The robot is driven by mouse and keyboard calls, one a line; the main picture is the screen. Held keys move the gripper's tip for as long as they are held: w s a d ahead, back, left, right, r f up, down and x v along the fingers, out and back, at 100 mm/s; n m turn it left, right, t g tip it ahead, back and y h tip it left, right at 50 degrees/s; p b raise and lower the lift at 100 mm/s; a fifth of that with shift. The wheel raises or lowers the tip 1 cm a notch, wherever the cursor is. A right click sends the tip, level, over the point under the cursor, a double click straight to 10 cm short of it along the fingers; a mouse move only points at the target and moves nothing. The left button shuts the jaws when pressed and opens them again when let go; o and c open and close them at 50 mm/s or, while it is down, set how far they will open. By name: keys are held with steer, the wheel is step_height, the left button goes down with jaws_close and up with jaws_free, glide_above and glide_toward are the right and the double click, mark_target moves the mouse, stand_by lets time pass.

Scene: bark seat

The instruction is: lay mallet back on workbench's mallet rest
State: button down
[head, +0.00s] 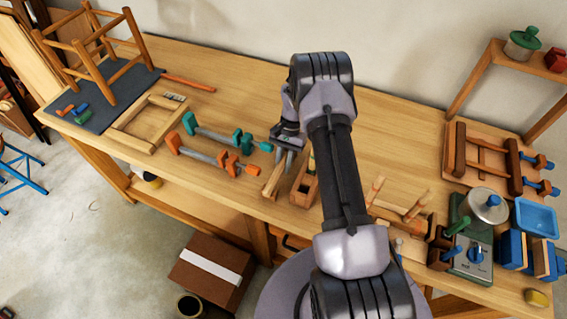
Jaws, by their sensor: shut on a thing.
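My gripper (284,158) points down over the middle of the workbench (215,95). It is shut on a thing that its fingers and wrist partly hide. A long pale wooden piece (272,180) shows just below the fingertips and looks like part of the mallet; I cannot tell whether it touches the bench. A narrow wooden box (304,189) stands just right of it. A wooden stand with two upright pegs (414,207) is right of my arm and may be the mallet rest. My forearm hides part of the bench between them.
Green and orange clamps (205,133) lie left of my gripper. A glue pot (489,206), a blue tray (536,217) and more clamps crowd the right end. The bench's back middle is clear.

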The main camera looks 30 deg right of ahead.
steer(key=c, duration=1.2)
jaws_free()
steer(key=shift+r, duration=0.1)
steer(key=p+v, duration=0.2)
steer(key=v, duration=1.5)
steer(key=shift+s+r+p, duration=0.1)
steer(key=shift+r+p, duration=0.05)
steer(key=shift+p, duration=0.2)
